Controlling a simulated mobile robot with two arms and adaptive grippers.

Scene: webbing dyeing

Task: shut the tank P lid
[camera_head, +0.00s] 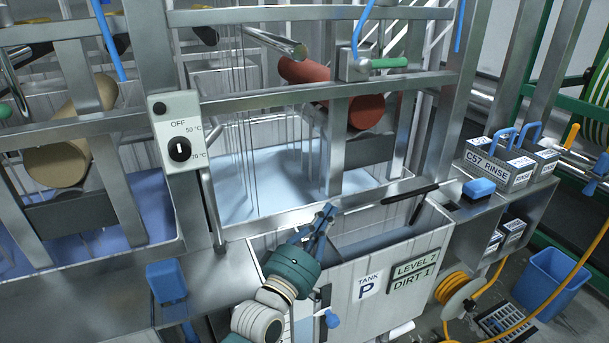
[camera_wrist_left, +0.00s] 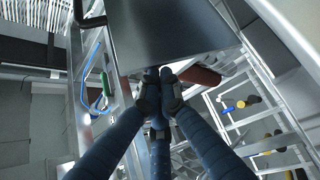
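Tank P (camera_head: 345,285) stands at the front middle in the head view, a pale box with a "TANK P" label. Its top is at least partly open, with the grey inside showing. A metal panel with a black bar handle (camera_head: 410,193) lies along its back edge; it looks like the raised lid. My left gripper (camera_head: 324,216) is over the tank's left back part, its blue fingers drawn together. In the left wrist view the fingertips (camera_wrist_left: 160,82) meet at the lower edge of a dark panel (camera_wrist_left: 175,35), probably the lid. Contact is unclear. My right gripper is not in view.
Metal frame posts and a bath of pale blue liquid (camera_head: 270,185) stand behind the tank. A control box (camera_head: 178,130) hangs at the left. Rinse boxes (camera_head: 498,165) and a blue sponge (camera_head: 479,189) sit on the right shelf. A blue bin (camera_head: 550,280) and yellow hose are at right.

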